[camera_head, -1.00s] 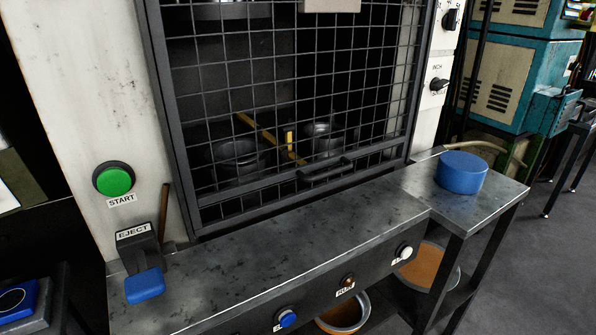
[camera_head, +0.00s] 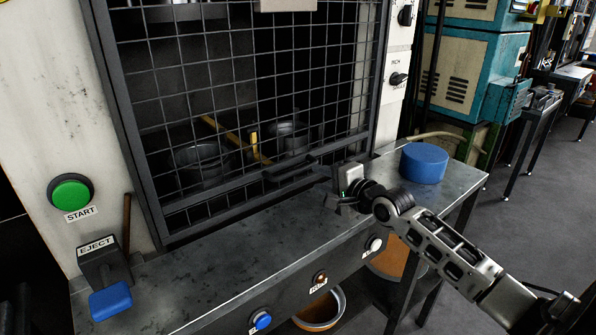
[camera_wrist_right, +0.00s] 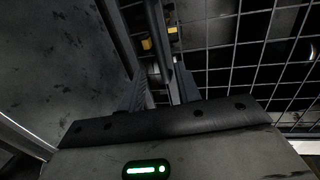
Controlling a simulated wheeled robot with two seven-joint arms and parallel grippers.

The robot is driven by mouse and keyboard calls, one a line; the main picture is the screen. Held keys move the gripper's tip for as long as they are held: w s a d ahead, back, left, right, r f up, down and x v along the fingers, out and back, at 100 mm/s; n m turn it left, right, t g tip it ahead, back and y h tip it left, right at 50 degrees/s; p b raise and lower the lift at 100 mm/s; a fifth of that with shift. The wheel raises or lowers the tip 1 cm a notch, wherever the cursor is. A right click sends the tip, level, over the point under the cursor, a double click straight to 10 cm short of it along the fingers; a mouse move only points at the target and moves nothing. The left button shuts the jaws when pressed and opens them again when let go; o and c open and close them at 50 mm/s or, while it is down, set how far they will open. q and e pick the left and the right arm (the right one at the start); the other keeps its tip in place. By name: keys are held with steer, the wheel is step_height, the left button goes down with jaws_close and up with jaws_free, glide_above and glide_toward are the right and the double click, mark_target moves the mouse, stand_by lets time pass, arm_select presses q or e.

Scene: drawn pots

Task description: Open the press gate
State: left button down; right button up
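The press gate (camera_head: 240,95) is a dark frame with wire mesh, and it is down over the press opening. Its dark handle (camera_head: 290,168) sits on the lower bar. My right gripper (camera_head: 333,186) is just right of the handle, low in front of the gate and above the metal ledge. In the right wrist view its two fingers (camera_wrist_right: 162,92) stand apart, with dark bars ahead of them and mesh to the right. I see nothing held between them. Whether a finger touches the handle cannot be told. My left gripper is not in view.
A metal ledge (camera_head: 215,265) runs below the gate, with a blue round block (camera_head: 424,163) at its right end. A green START button (camera_head: 72,191) and a blue EJECT lever (camera_head: 110,300) are at left. Pots (camera_head: 200,160) show behind the mesh.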

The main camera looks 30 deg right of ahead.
mark_target(300, 171)
steer(key=b+x, duration=0.1)
steer(key=x, duration=0.8)
steer(key=shift+w+f, duration=0.1)
steer(key=shift+w, duration=0.1)
jaws_close()
